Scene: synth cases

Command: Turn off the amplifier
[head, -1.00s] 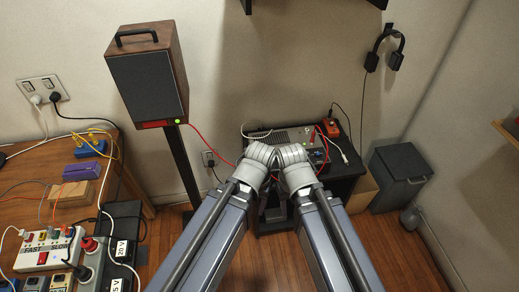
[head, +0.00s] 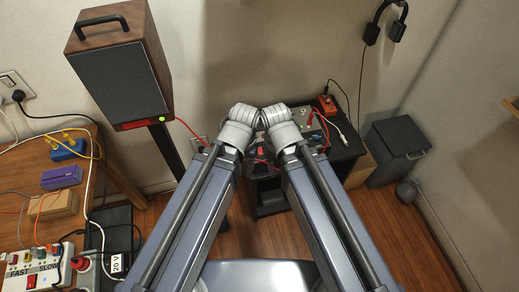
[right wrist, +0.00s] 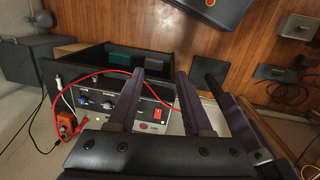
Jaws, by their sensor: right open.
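The amplifier (head: 306,116) stands on a black stand against the back wall, partly hidden by my arms in the head view. In the right wrist view its grey front panel (right wrist: 118,104) shows knobs, a small green light and a red rocker switch (right wrist: 158,115). My right gripper (right wrist: 160,85) is open and empty, and the switch appears between its fingers.
A red cable (right wrist: 90,73) runs across the amplifier's front. An orange box (head: 326,104) is beside it. A wooden speaker (head: 120,75) with a green light stands left, near a cluttered bench (head: 25,165). A dark bin (head: 398,150) stands right, headphones (head: 385,22) above.

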